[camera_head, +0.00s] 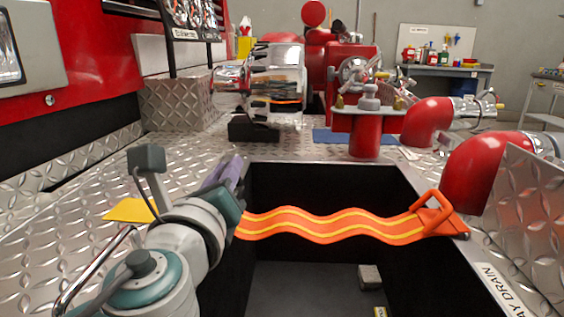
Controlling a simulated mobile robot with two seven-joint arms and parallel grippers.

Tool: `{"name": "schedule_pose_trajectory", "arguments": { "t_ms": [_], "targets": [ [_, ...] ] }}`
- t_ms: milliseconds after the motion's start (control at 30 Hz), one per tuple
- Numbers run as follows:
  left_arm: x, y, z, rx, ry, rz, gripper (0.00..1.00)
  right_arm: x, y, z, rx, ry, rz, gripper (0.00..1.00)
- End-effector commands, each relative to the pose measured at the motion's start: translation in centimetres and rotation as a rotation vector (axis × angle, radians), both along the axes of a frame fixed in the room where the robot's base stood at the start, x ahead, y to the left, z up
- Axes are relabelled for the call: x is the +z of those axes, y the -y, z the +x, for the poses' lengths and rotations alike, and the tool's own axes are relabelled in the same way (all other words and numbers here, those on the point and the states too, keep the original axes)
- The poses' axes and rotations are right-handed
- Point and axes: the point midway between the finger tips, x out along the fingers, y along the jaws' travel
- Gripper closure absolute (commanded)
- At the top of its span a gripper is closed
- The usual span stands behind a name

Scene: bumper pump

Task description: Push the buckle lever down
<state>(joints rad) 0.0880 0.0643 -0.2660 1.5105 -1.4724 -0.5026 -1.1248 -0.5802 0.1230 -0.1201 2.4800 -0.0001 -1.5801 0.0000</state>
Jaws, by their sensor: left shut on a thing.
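An orange strap (330,224) with yellow stripes runs in waves across a dark open bay. At its right end is an orange buckle (447,226) on the bay's right edge. Its loop-shaped lever (430,208) stands raised at a tilt. My left gripper (224,178) is at the strap's left end, at the bay's left edge, well away from the lever. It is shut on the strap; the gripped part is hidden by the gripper. My right gripper is not in view.
The bay (320,275) holds a small grey block (370,276). Red pipes (478,172) and a tread-plate panel (530,215) crowd the buckle's right side. A yellow sheet (128,211) lies left of my arm. Chrome and red pump fittings stand behind the bay.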

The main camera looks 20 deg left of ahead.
Motion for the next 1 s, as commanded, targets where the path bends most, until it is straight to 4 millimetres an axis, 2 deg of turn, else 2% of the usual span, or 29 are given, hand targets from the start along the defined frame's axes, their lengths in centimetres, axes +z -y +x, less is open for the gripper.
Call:
{"name": "schedule_pose_trajectory", "arguments": {
  "t_ms": [100,400,1000],
  "targets": [
    [-0.5,0.8,0.2,-0.009,-0.017,0.080,1.00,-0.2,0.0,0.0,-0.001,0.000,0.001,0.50],
    [-1.5,1.4,0.3,-0.006,-0.054,0.223,1.00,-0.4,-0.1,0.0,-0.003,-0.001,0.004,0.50],
    [-2.0,1.5,0.3,-0.006,-0.069,0.270,1.00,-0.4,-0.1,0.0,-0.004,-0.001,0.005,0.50]
  ]
}}
